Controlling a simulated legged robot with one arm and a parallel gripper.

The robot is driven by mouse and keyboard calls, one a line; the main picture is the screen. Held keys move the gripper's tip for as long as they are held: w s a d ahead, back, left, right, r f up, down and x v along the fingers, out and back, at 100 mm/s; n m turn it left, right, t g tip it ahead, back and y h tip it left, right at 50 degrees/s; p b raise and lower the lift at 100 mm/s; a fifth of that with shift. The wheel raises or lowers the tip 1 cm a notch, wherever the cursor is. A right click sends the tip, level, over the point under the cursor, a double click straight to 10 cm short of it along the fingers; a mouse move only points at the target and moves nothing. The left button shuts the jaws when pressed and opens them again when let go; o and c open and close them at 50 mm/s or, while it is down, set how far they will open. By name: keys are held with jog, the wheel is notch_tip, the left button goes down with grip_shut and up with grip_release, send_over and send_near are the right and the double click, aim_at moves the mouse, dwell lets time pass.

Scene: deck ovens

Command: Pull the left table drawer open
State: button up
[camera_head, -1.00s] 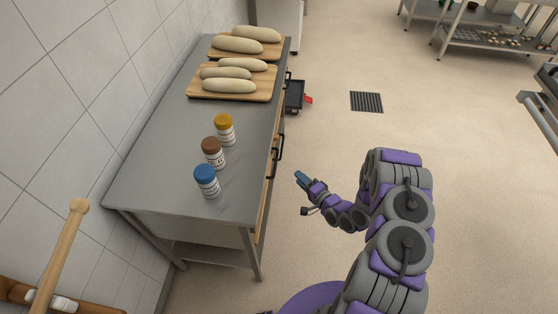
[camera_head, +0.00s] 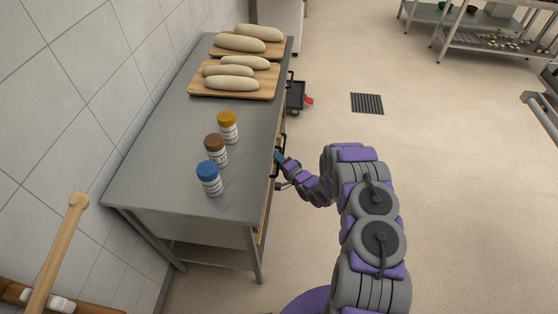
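The steel table (camera_head: 165,150) runs along the tiled wall, with its drawer side facing right. A wooden drawer front (camera_head: 268,205) shows edge-on under the near part of the tabletop and looks shut, flush with the table. A dark handle (camera_head: 284,142) stands out from that side. My gripper (camera_head: 279,159) is at the handle area beside the table edge, fingers pointing at it. The fingers are small and overlap the dark handle, so I cannot tell whether they touch it, or whether they are open or shut.
Three jars with blue (camera_head: 208,170), brown (camera_head: 215,142) and yellow (camera_head: 228,119) lids stand on the table. Boards with dough loaves (camera_head: 232,83) lie farther back. A dark box (camera_head: 296,95) sits beyond my gripper.

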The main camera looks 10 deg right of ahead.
jog(key=shift+a, duration=0.15)
jog(key=shift+d, duration=0.45)
jog(key=c, duration=0.6)
jog(key=shift+a, duration=0.15)
grip_shut()
jog(key=shift+s, duration=0.1)
